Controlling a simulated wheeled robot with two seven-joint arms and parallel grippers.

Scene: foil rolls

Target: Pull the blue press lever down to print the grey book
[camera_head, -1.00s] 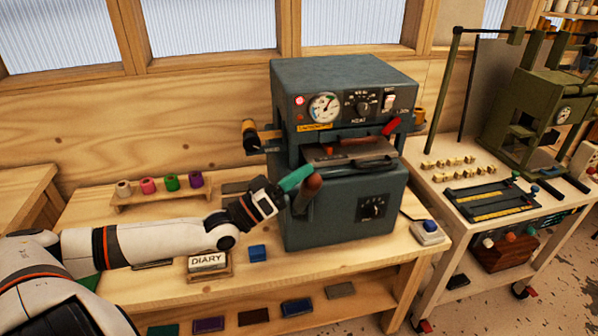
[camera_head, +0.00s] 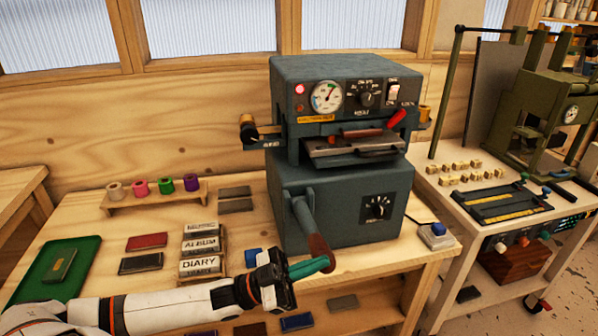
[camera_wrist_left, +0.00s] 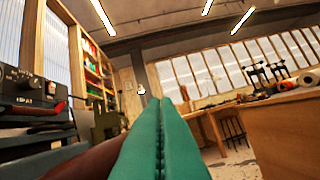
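The blue-grey press (camera_head: 342,190) stands on the wooden bench. Its lever (camera_head: 303,213) comes off the left front and slants down toward me, ending in a brown grip (camera_head: 320,250). My left gripper (camera_head: 310,267), with teal fingers, is at the lower end of that grip and seems to touch it. In the left wrist view the fingers (camera_wrist_left: 163,145) lie together, with the brown grip (camera_wrist_left: 75,160) beside them on the left, not between them. A flat grey piece lies in the press mouth (camera_head: 352,150); I cannot tell whether it is the grey book. My right gripper is out of view.
Type blocks marked ALBUM and DIARY (camera_head: 199,266) stand left of the press, near several flat books (camera_head: 145,241). A green tray (camera_head: 82,252) is at far left. Foil rolls (camera_head: 165,186) stand on a rack behind. A button box (camera_head: 437,234) is at right.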

